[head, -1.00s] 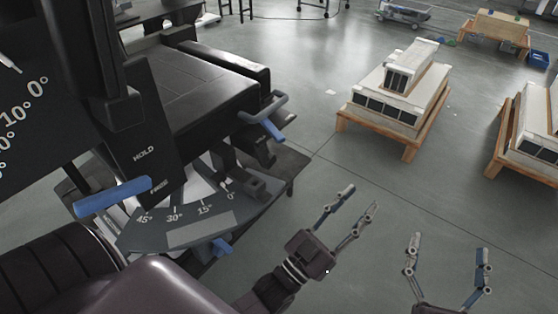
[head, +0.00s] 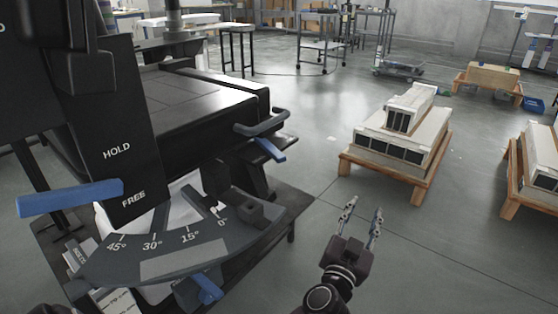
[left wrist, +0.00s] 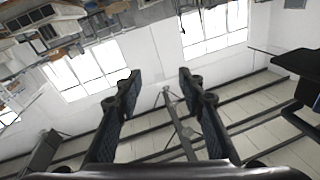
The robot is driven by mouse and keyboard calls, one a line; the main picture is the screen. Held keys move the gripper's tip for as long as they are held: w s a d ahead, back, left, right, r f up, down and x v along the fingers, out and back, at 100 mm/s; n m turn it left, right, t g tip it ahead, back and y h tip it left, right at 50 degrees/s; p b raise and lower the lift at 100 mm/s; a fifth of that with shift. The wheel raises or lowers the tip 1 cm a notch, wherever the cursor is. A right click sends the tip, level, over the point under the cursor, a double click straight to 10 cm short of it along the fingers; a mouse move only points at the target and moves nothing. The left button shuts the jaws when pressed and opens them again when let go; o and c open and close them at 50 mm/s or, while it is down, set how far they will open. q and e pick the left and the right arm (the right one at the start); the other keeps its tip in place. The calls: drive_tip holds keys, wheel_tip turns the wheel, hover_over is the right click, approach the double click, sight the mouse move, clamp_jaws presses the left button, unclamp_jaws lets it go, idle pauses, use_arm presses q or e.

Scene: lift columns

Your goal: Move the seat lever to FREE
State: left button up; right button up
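A black upright panel (head: 118,130) marked HOLD above and FREE below stands at the left in the head view. A blue lever handle (head: 70,198) sticks out to the left from the panel's lower part, its right end close beside FREE. How the lever joins the panel is hidden. My left gripper (head: 361,214) is open and empty over the floor, well to the right of the panel and apart from it. In the left wrist view its two fingers (left wrist: 158,88) are spread with nothing between them. My right gripper is not in view.
A grey angle scale (head: 185,250) lies below the panel. Other blue handles show at the black seat's edge (head: 268,149) and below the scale (head: 207,288). A pallet with stacked units (head: 395,150) stands at the right. Floor between the pallet and the seat is clear.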

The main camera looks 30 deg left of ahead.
use_arm(q)
drive_tip(key=a+n+g+y, duration=0.2)
drive_tip(key=a+n+y, duration=0.3)
drive_tip(key=a+y, duration=0.35)
drive_tip(key=n+g+y, duration=0.7)
drive_tip(key=n+y, duration=0.2)
drive_tip(key=y, duration=0.1)
approach(279, 154)
drive_tip(key=a, duration=0.2)
drive_tip(key=x, duration=0.8)
drive_tip(key=shift+w+d, duration=0.15)
drive_tip(key=shift+w, duration=0.2)
drive_tip(key=shift+c, duration=0.2)
drive_tip(key=shift+h, duration=0.25)
clamp_jaws()
